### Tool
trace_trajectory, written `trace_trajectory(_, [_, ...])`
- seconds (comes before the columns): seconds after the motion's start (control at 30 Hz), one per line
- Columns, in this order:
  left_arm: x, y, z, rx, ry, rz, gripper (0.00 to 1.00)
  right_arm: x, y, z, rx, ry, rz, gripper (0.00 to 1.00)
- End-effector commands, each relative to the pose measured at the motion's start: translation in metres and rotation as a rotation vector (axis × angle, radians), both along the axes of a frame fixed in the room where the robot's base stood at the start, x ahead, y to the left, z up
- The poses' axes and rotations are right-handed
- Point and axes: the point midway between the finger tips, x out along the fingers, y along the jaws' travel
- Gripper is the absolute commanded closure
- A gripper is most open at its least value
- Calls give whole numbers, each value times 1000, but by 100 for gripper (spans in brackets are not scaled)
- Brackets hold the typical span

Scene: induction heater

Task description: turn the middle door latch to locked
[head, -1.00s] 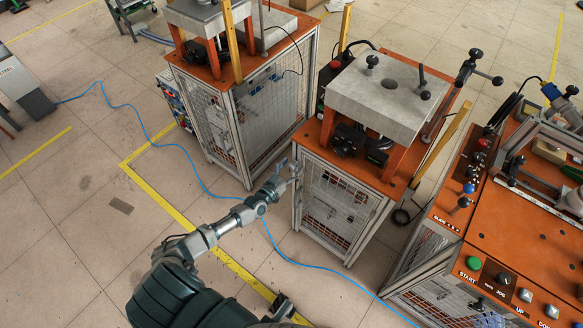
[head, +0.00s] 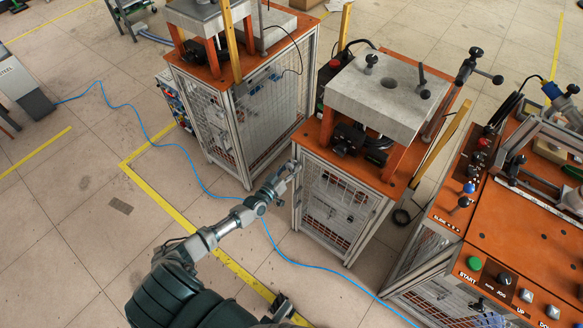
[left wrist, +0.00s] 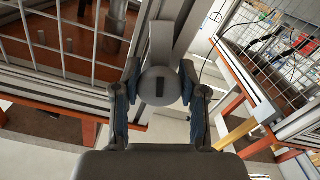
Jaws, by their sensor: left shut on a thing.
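The middle cabinet (head: 340,215) has an orange top and a wire-mesh door facing me. My left gripper (head: 293,167) is at the upper left corner of this cabinet, by its frame post. In the left wrist view the door latch (left wrist: 160,86) is a grey round knob with a dark slot and a flat grey lever running up in the picture. The two fingers of my left gripper (left wrist: 162,88) are closed on either side of the knob. In the head view the latch is too small and covered to make out.
A second mesh cabinet (head: 240,115) stands to the left, close by. An orange control console (head: 530,235) stands at the right. A blue cable (head: 300,262) runs over the floor.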

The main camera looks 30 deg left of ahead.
Motion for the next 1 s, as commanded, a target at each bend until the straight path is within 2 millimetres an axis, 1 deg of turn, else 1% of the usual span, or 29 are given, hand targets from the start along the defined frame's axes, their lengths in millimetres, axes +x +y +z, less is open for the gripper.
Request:
trace_trajectory(0.27, [0, 1, -1, -262, 20, 4, 93, -9, -1, 11, 0, 11, -2, 60])
trace_trajectory(0.37, [0, 1, -1, -356, 27, 4, 93, -12, -1, 17, 1, 12, -3, 60])
trace_trajectory(0.4, [0, 1, -1, -394, 30, 4, 93, -12, -2, 21, 0, 9, -3, 60])
trace_trajectory(0.5, [0, 2, -1, -489, 38, 4, 93, 1, 1, 22, 10, -51, 2, 60])
trace_trajectory(1.0, [0, 2, -1, -950, 74, 6, 93, 53, 18, 26, 67, -298, 16, 60])
